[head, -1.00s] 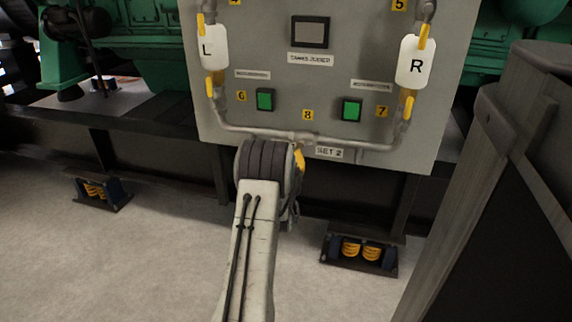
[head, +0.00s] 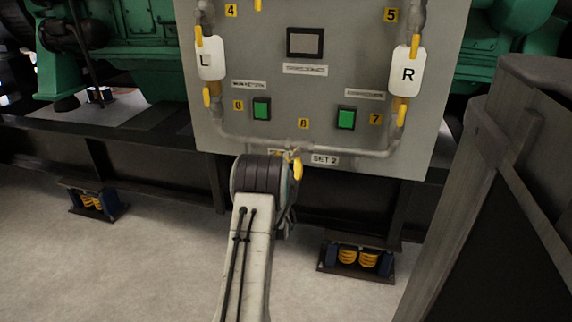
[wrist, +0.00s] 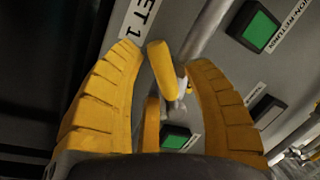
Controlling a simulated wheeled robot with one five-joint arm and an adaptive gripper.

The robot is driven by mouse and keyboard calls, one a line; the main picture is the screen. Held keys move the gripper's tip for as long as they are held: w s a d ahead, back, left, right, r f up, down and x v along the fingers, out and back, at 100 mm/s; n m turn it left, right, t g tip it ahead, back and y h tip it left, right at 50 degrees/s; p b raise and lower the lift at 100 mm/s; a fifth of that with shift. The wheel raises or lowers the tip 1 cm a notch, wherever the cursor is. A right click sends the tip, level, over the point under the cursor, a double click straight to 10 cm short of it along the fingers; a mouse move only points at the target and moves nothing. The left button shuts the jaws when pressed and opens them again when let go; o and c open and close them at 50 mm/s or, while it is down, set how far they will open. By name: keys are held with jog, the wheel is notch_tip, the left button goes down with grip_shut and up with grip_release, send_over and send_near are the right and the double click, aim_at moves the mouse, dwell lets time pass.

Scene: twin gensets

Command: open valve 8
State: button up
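The number 8 label (head: 303,123) sits low on the grey panel, above the middle of the bottom pipe (head: 350,150). In the wrist view, a yellow valve handle (wrist: 163,68) stands out from the grey pipe. My gripper (wrist: 165,58) has its two ribbed yellow fingers spread, one on each side of this handle. The handle's tip is closer to the left finger, and I see no clear grip on it. In the head view, my arm hides most of the gripper and the valve; a small yellow piece shows just right of the arm's end.
The panel (head: 240,60) carries L and R canisters with yellow handles, a small screen and two green buttons (head: 261,108). Spring mounts (head: 357,258) sit on the floor under the dark frame. Pale floor is clear at left.

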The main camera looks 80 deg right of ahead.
jog(key=shift+a, duration=0.1)
jog(key=shift+s+a+f, duration=0.25)
jog(key=shift+s+a, duration=0.05)
jog(key=shift+a, duration=1.65)
jog(key=shift+s+a+f, duration=0.25)
jog(key=shift+a+f, duration=0.05)
jog(key=shift+a, duration=1.6)
jog(key=shift+s+a+f, duration=0.25)
jog(key=shift+s+a, duration=0.05)
jog(key=shift+a, duration=1.65)
